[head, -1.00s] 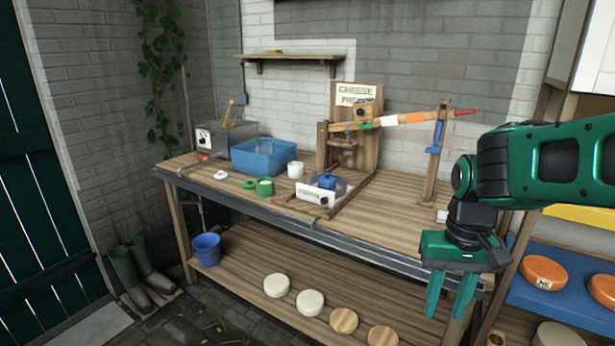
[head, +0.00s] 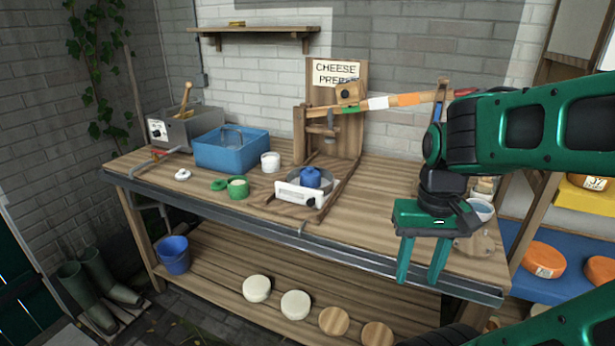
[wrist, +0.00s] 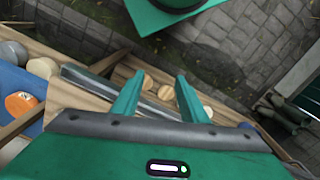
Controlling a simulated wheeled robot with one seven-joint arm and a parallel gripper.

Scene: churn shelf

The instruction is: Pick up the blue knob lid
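The blue knob lid (head: 311,178) sits in the round metal pan (head: 325,181) at the foot of the wooden cheese press (head: 344,140) on the workbench. A white scale-like block (head: 299,195) stands in front of it. My gripper (head: 421,283) hangs in front of the bench's right part, to the right of the lid and nearer to me. Its two green fingers are apart with nothing between them. In the wrist view my gripper (wrist: 162,85) also shows spread and empty, and the blue lid is not visible there.
The press lever (head: 390,101) reaches right above the bench. Cheese rounds (head: 257,288) lie on the lower shelf (head: 215,262). The bench front is fairly clear.

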